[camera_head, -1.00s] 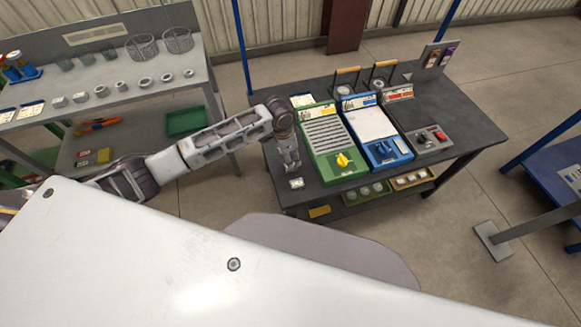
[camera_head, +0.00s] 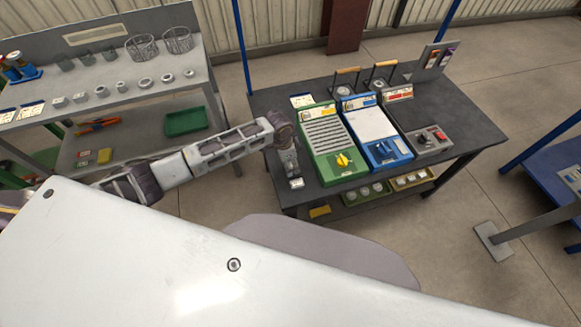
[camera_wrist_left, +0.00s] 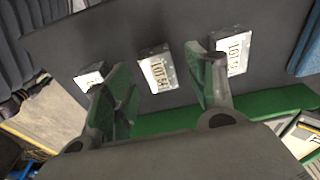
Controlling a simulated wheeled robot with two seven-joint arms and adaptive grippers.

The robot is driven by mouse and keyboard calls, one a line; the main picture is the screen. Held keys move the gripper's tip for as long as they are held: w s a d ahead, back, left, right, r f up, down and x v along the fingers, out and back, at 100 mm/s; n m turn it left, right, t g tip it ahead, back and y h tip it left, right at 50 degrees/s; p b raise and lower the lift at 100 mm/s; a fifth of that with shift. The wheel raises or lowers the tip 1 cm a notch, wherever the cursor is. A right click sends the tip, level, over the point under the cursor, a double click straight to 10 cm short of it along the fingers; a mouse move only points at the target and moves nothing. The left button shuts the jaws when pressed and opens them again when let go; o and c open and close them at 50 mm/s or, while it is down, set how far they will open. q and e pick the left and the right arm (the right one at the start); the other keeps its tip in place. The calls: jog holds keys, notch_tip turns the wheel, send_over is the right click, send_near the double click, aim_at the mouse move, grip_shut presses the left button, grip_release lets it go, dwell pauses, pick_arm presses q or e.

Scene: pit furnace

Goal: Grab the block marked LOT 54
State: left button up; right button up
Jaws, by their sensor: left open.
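In the left wrist view, three small grey blocks with pale LOT labels lie on a dark tabletop: a left block (camera_wrist_left: 90,77), a middle block (camera_wrist_left: 157,70) and a right block (camera_wrist_left: 234,50). The label numbers are too blurred to tell for sure which is LOT 54. My left gripper (camera_wrist_left: 160,76) is open, its green-padded fingers on either side of the middle block in the picture, with no contact visible. The fingers partly cover the outer blocks. In the head view, my left gripper (camera_head: 292,171) is over the table's left edge, just above one pale block (camera_head: 297,183). My right gripper is out of view.
The dark workbench (camera_head: 455,115) carries a green panel unit (camera_head: 325,145), right of my left gripper, a blue unit (camera_head: 375,130) and a grey control box (camera_head: 428,139). A grey shelf table (camera_head: 120,90) with cups and rings stands at left.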

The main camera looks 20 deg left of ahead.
pick_arm(q)
jog(key=shift+d+f, duration=0.1)
jog(key=shift+f, duration=0.6)
grip_shut()
jog(key=shift+w+r, duration=0.1)
notch_tip(320, 180, up, 10)
dwell(0.8)
dwell(0.5)
